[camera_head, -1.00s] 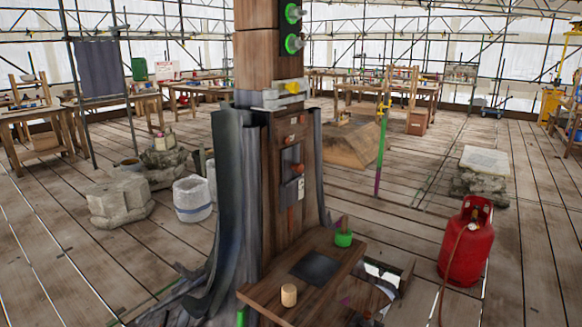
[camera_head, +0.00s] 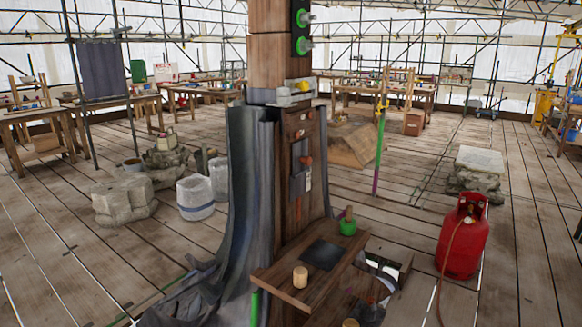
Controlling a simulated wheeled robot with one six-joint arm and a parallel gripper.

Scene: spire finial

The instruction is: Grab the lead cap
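My gripper is not in view. No thing in view can be surely told as the lead cap. A square wooden post (camera_head: 272,50) stands in the middle, with grey lead-like sheeting (camera_head: 250,175) draped around its lower part. A pale grey metal-looking collar (camera_head: 283,96) with a yellow piece sits around the post. A wooden shelf (camera_head: 275,279) at the post's foot bears a flat dark square (camera_head: 322,255), a small pale wooden cylinder (camera_head: 300,277) and a green pot (camera_head: 348,228) with a handle sticking up.
A red gas bottle (camera_head: 462,238) with a hose stands at the right. Stone blocks (camera_head: 124,203) and white sacks (camera_head: 195,198) stand at the left. Workbenches (camera_head: 35,125) line the back. Open plank floor (camera_head: 420,180) lies between the post and the right-hand stone.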

